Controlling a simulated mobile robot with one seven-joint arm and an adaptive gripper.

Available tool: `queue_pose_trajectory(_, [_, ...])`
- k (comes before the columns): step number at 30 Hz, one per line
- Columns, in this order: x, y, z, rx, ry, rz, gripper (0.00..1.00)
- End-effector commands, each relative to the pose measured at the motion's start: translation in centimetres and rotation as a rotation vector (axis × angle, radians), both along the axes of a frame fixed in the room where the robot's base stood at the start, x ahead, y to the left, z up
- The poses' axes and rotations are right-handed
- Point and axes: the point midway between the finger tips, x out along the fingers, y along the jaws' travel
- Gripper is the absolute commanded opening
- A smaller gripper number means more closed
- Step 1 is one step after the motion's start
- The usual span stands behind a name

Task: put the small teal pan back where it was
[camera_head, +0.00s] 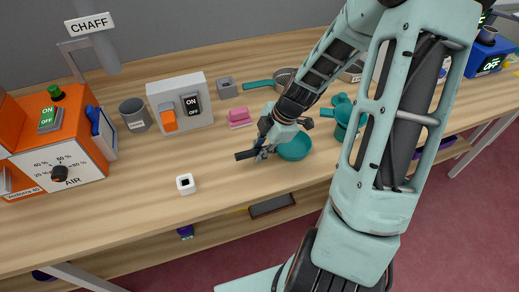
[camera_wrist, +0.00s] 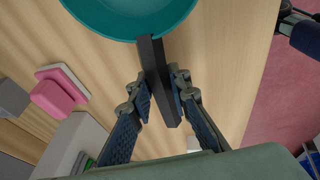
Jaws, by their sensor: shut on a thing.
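The small teal pan (camera_head: 295,148) is right of the middle of the wooden bench, with its dark straight handle (camera_head: 244,155) pointing left. My gripper (camera_head: 263,150) is shut on the handle, close to the bowl. In the wrist view the bowl (camera_wrist: 130,20) is at the top, partly cut off by the frame edge, and the handle (camera_wrist: 155,65) runs down between the two fingers of my gripper (camera_wrist: 159,86). The pan looks about level and low over the bench. I cannot tell whether it touches the wood.
Behind are a pink block (camera_head: 239,117), a grey block (camera_head: 226,88) and a grey pan with teal handle (camera_head: 258,85). A switch box (camera_head: 160,92), a mug (camera_head: 135,114) and a white cube (camera_head: 185,187) are left. Front-left bench is mostly clear.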

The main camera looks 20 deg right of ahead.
Motion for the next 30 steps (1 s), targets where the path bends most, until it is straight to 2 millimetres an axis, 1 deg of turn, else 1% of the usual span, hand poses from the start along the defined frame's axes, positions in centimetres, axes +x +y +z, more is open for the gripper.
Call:
queue_pose_trajectory(6, [0.0,0.0,-0.3,0.000,-0.001,0.000,0.00])
queue_pose_trajectory(7, [0.0,0.0,-0.3,0.000,0.000,0.000,0.19])
queue_pose_trajectory(11, [0.0,0.0,-0.2,0.000,0.000,0.000,0.34])
queue_pose_trajectory(19, [0.0,0.0,-0.1,0.000,0.000,0.000,0.35])
queue_pose_trajectory(23, [0.0,-0.1,0.3,-0.001,-0.001,0.000,0.35])
queue_pose_trajectory(26, [-0.1,-0.5,1.2,-0.001,-0.004,-0.003,0.35])
queue_pose_trajectory(30, [-0.6,-1.3,3.4,-0.004,-0.004,-0.004,0.35])
